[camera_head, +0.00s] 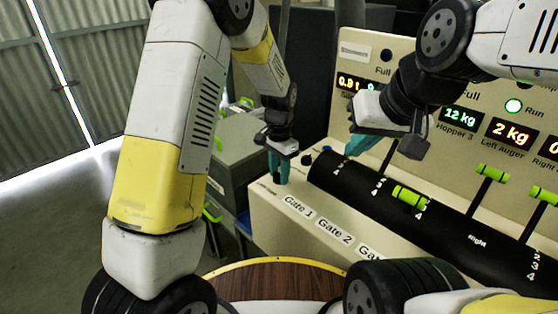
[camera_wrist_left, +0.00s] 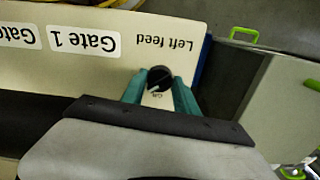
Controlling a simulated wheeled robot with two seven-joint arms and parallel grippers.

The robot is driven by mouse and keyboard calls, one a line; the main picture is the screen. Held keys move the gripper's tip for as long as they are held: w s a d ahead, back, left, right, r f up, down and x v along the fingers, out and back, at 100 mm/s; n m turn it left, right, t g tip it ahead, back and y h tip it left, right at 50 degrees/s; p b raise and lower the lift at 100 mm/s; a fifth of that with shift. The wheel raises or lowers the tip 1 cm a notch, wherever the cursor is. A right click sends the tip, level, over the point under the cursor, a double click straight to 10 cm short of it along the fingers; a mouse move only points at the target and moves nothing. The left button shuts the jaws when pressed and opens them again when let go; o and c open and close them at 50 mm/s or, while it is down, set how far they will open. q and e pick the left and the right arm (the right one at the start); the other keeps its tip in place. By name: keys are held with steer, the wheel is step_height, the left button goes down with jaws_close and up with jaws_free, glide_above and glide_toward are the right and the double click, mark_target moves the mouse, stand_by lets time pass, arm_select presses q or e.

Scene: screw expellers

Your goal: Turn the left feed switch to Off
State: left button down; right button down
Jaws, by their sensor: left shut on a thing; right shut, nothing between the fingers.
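The left feed switch (camera_wrist_left: 160,78) is a round black knob on the cream panel, beside the printed words "Left feed" in the left wrist view. My left gripper (camera_head: 279,168) points down at the panel's left end, its teal fingers on both sides of the knob. In the left wrist view the fingertips (camera_wrist_left: 159,92) are shut on the knob. Part of a small label shows between the fingers; its text is hard to read. In the head view the fingers hide the knob. My right gripper (camera_head: 358,146) is shut and empty, above the black lever cylinder.
The cream control panel (camera_head: 262,205) carries labels Gate 1 and Gate 2. A black cylinder (camera_head: 450,232) with green-handled levers (camera_head: 492,173) lies to the right. Grey bins (camera_head: 240,135) stand behind the panel's left end.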

mark_target(279, 173)
arm_select(q)
steer(key=n, duration=0.5)
steer(key=shift+n, duration=0.3)
steer(key=shift+r+n, duration=0.1)
steer(key=shift+n, duration=2.1)
steer(key=c, duration=0.9)
jaws_free()
steer(key=shift+c, duration=0.2)
step_height(279, 173, up, 8)
steer(key=shift+f, duration=0.25)
steer(key=shift+r, duration=0.15)
